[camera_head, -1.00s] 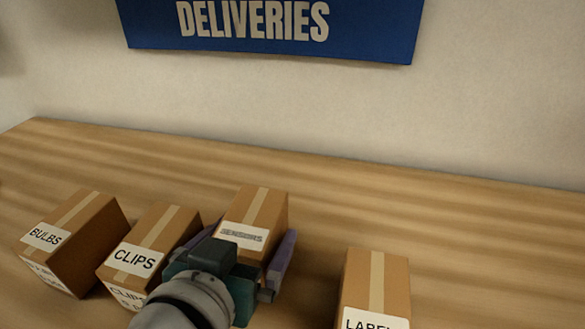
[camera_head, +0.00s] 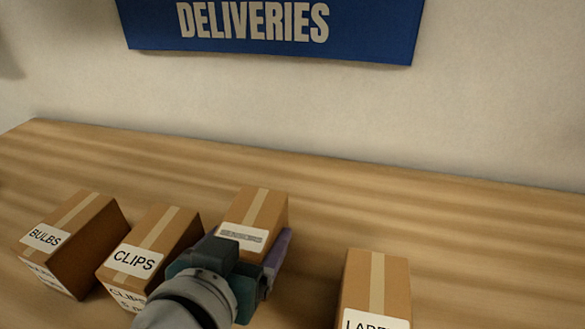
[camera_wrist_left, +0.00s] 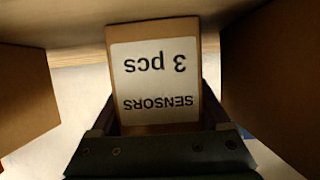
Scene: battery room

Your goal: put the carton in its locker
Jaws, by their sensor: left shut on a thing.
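A brown carton (camera_head: 255,208) with a tape strip stands on the wooden table between the CLIPS carton and the LABELS carton. In the left wrist view its white label reads SENSORS, 3 pcs, upside down (camera_wrist_left: 155,80). My left gripper (camera_head: 238,252) is shut on this carton, with one finger on each side (camera_wrist_left: 158,118). The carton still appears to rest on the table. My gripper hides its lower front in the head view. My right gripper is not in view. No locker shows.
A BULBS carton (camera_head: 75,240) and a CLIPS carton (camera_head: 155,240) stand to the left, the latter close to my gripper. A LABELS carton (camera_head: 375,285) stands to the right. The table (camera_head: 450,215) is clear behind them. A blue DELIVERIES sign (camera_head: 270,30) hangs on the wall.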

